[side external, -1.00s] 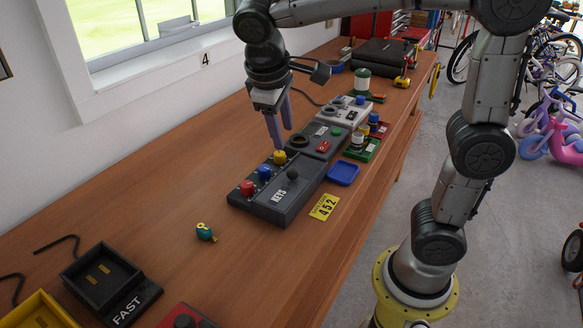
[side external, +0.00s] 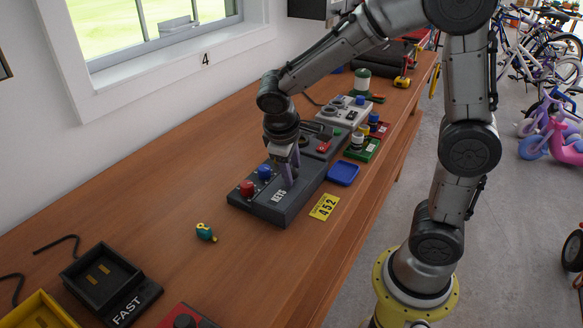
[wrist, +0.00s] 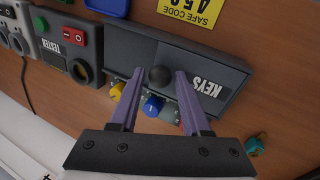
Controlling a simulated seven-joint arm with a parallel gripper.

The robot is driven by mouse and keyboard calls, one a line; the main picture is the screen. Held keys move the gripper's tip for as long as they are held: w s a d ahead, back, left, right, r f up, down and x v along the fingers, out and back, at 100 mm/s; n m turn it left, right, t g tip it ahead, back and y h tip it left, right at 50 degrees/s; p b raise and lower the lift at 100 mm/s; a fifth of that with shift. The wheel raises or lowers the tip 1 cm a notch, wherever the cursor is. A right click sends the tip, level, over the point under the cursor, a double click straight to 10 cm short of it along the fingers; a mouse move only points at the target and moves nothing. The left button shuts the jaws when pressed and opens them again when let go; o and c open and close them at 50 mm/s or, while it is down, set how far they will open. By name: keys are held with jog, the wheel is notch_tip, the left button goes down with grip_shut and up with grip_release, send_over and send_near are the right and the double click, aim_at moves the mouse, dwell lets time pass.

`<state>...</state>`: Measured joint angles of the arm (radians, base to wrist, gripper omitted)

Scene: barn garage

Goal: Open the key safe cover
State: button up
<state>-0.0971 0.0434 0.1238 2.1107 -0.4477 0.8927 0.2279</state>
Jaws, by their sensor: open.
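The key safe (side external: 275,206) is a dark grey box lettered KEYS on the workbench. Its cover (wrist: 190,59) lies flat and has a round dark knob (wrist: 161,76). I cannot tell whether the fingers touch the knob or cover. In the side view my gripper (side external: 287,168) hides the knob and yellow button.
A yellow SAFE CODE 452 card (side external: 324,207) and a blue tray (side external: 343,173) lie beside the safe. The TESTER box (wrist: 65,39) adjoins its far end. A teal-and-yellow item (side external: 205,232) lies nearer on the bench, with bare wood around it.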

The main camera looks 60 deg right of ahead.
grip_shut()
dwell(1.4)
